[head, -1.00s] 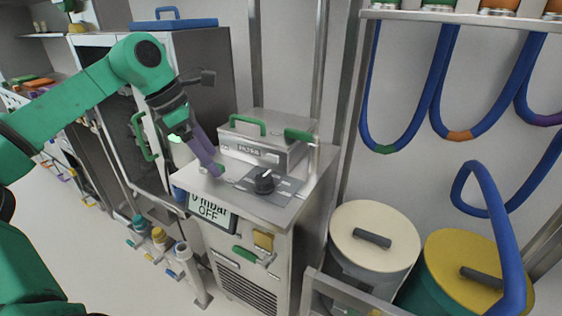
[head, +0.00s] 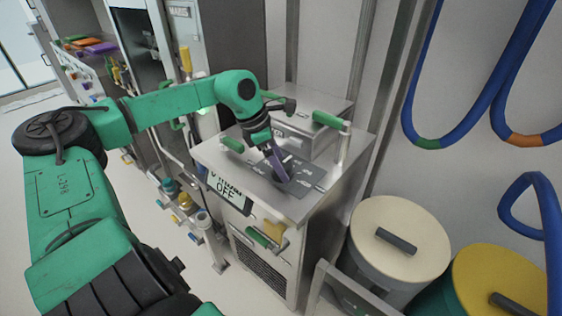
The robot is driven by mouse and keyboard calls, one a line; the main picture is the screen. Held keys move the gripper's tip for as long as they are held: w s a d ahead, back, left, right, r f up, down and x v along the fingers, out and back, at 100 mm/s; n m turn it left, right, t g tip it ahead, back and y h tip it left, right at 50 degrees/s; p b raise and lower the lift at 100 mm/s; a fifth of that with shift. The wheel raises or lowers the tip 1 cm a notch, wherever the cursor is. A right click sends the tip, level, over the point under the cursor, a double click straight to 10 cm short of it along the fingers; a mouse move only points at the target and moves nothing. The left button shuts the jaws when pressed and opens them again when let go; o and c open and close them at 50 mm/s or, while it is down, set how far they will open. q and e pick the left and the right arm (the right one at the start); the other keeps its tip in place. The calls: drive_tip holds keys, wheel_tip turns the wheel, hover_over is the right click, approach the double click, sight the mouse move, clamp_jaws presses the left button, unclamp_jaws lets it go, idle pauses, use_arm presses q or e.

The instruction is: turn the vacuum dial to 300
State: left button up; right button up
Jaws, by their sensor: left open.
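The vacuum unit is a steel cabinet (head: 240,165) with a grey dial plate (head: 312,172) on its top. The black dial is mostly hidden behind my left gripper's fingers. A tilted display (head: 228,192) on the front edge reads OFF; the line above it is partly cut off from view. My left gripper (head: 281,175) has purple fingers that point down at the dial's place on the plate. It is open; I cannot tell whether the fingers touch the dial. My right gripper is not in view.
A steel box with green handles (head: 328,119) stands behind the dial plate. A cream-lidded bin (head: 400,225) and a yellow-lidded bin (head: 500,275) stand at the right. Blue hoses (head: 480,112) hang at the upper right. A post (head: 400,80) rises behind the cabinet.

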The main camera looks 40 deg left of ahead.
use_arm(q)
drive_tip(key=shift+w+d+f, duration=0.15)
drive_tip(key=shift+f, duration=0.3)
drive_tip(key=c, duration=1.4)
drive_tip(key=n+b, duration=0.1)
drive_tip(key=n, duration=0.1)
drive_tip(key=n+y+b, duration=0.1)
drive_tip(key=n+b, duration=0.1)
drive_tip(key=shift+f+t+y, duration=0.15)
drive_tip(key=shift+t+y, duration=0.15)
drive_tip(key=shift+d+n+y+b, duration=0.15)
drive_tip(key=shift+n+y+b, duration=0.75)
drive_tip(key=shift+n, duration=1)
drive_tip(key=shift+r, duration=0.2)
